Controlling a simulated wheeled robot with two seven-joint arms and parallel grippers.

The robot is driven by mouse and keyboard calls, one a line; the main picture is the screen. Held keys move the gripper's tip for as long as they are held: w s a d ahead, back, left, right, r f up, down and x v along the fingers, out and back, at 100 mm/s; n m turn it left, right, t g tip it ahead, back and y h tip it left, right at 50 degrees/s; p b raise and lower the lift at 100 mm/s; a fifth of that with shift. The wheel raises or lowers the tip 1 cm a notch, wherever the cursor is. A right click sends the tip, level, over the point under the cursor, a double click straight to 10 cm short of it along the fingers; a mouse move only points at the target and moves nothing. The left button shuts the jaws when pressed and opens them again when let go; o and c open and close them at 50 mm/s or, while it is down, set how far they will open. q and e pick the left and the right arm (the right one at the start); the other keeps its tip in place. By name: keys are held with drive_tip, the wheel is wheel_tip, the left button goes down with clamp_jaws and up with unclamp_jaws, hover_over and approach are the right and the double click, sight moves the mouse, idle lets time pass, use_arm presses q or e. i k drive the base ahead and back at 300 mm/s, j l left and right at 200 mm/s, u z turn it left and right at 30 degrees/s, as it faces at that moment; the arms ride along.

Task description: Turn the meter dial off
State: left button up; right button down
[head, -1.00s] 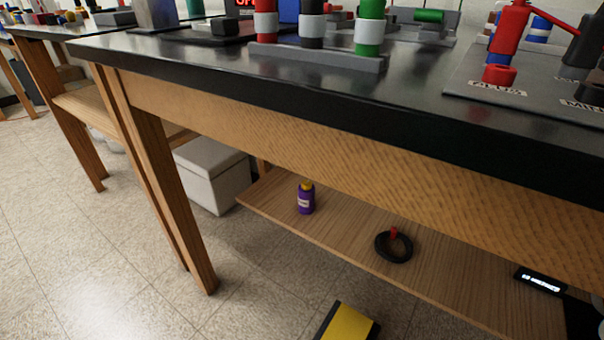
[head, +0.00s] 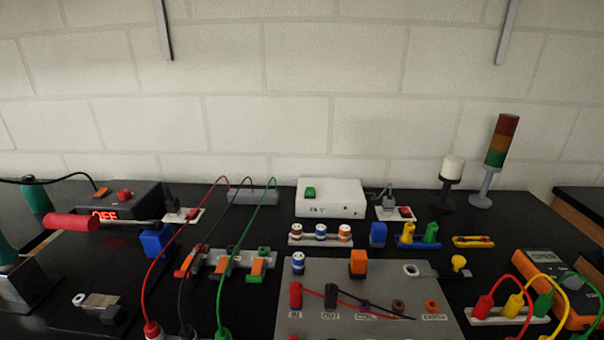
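An orange multimeter (head: 541,263) lies on the black bench top at the right. Its grey screen (head: 543,258) faces up and I cannot read anything on it. A grey round dial (head: 573,282) shows on its face, partly covered by the yellow and green leads. I cannot tell which position the dial points to. Neither of my grippers is in view.
Red, yellow and green leads (head: 520,300) arch over the meter from a white strip. A grey panel (head: 350,275) with plugs fills the bench middle. A stack light (head: 500,145) and a white-topped lamp (head: 452,170) stand behind. A gap separates another bench (head: 580,215) at right.

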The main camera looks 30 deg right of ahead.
sight(575, 282)
drive_tip(key=z, duration=2.6)
drive_tip(key=i+l, duration=0.1)
drive_tip(key=l, duration=0.3)
drive_tip(key=i+l, duration=0.1)
drive_tip(key=l, duration=0.3)
drive_tip(key=i+l+z, duration=0.1)
drive_tip(key=l, duration=0.3)
drive_tip(key=i+l, duration=0.1)
drive_tip(key=l, duration=0.25)
